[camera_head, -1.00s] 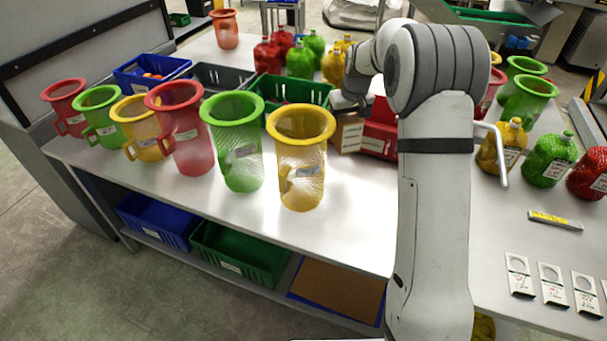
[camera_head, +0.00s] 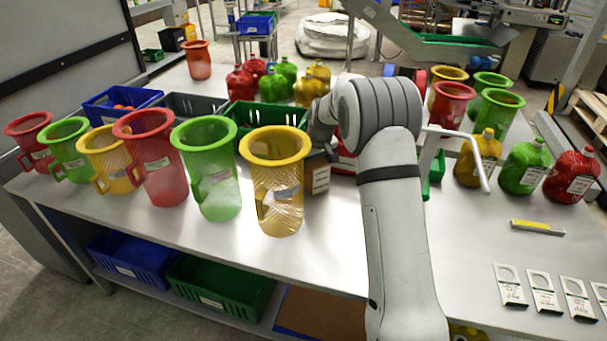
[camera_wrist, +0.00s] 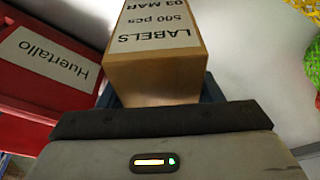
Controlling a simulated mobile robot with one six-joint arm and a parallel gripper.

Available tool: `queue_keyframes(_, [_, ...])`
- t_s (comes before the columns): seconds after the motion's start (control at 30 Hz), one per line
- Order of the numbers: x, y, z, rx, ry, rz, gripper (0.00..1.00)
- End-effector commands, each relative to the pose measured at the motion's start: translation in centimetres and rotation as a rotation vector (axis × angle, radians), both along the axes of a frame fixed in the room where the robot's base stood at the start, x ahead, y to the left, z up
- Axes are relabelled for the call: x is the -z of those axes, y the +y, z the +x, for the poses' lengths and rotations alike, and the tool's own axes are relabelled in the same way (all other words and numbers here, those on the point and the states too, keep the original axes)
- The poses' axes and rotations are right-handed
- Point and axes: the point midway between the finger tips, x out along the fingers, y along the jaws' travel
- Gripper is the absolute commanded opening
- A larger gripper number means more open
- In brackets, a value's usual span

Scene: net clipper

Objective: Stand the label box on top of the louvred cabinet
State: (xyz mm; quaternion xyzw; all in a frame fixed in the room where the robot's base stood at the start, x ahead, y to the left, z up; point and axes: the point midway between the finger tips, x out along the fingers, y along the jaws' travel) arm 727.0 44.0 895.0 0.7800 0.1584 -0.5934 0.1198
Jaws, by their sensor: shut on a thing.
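The label box (camera_head: 318,178) is a small brown cardboard box with a white label, just right of the front yellow net funnel in the head view. In the wrist view the box (camera_wrist: 158,75) reads "LABELS 500 pcs 03 MAR". My gripper (camera_head: 316,160) is shut on it; dark blue finger parts flank the box in the wrist view. I cannot tell whether the box is clear of the table. My arm partly hides the area behind it. I cannot make out a louvred cabinet in either view.
A red unit (camera_wrist: 45,60) labelled "Huertallo" is close beside the box. Net funnels, including the yellow one (camera_head: 278,185), line the table's left front. Filled net bags (camera_head: 525,166) stand at right. The table (camera_head: 335,235) is bare in front of the box.

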Motion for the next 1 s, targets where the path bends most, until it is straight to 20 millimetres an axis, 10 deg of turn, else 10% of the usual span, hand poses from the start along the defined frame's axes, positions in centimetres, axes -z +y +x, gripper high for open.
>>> queue_keyframes(0.33, [-0.4, 1.5, -3.8, 0.000, -0.001, 0.000, 0.22])
queue_keyframes(0.83, [1.4, 1.4, -3.6, 0.001, -0.002, 0.000, 0.22])
queue_keyframes(0.87, [1.3, 1.4, -3.7, 0.001, -0.001, 0.000, 0.61])
queue_keyframes(1.0, [1.3, 1.4, -3.7, 0.002, -0.001, 0.000, 0.72])
